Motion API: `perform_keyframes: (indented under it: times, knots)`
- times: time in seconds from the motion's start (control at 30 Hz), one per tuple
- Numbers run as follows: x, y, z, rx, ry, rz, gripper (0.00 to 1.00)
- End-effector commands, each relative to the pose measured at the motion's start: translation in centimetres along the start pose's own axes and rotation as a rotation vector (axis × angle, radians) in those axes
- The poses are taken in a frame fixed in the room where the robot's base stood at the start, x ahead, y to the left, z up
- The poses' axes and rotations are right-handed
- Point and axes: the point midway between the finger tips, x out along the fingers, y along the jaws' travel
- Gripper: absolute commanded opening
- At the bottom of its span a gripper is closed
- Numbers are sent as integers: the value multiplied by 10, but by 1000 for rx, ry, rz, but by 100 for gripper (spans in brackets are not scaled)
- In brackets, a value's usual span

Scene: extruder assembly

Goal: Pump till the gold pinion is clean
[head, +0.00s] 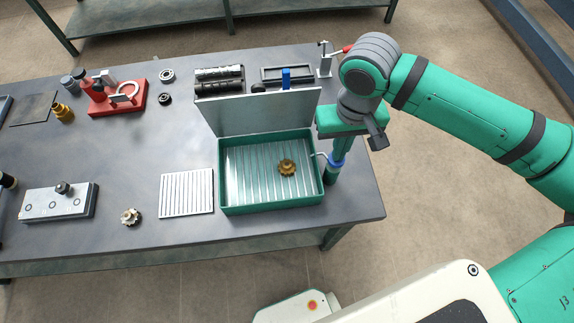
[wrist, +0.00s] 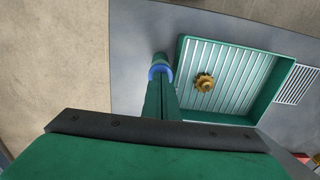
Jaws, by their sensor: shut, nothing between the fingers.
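The gold pinion (head: 287,168) lies on the ribbed floor of a green wash basin (head: 270,208) with its lid raised. It also shows in the wrist view (wrist: 204,82), golden-brown; I cannot tell how clean it is. A pump with a blue collar (head: 336,160) and thin spout stands at the basin's right side, the spout pointing over the rim. The blue collar shows in the wrist view (wrist: 160,70). My gripper (head: 339,151) is shut and empty, pointing down onto the pump top. Its fingertips partly hide the pump, so I cannot tell whether they touch it.
A second small gear (head: 131,216) and a slatted plate (head: 186,193) lie left of the basin. A grey block (head: 58,203), a red fixture (head: 112,98) and a small stand with a red-tipped lever (head: 326,62) are also on the table. The table's right edge is close to the pump.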

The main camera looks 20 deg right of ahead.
Motion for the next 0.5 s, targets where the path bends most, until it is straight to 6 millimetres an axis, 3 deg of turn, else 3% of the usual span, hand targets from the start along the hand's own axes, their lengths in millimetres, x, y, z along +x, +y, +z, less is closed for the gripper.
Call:
perform_keyframes:
  times: [0.5]
  knots:
    - [18,-1,1,0,-2,-1,0]
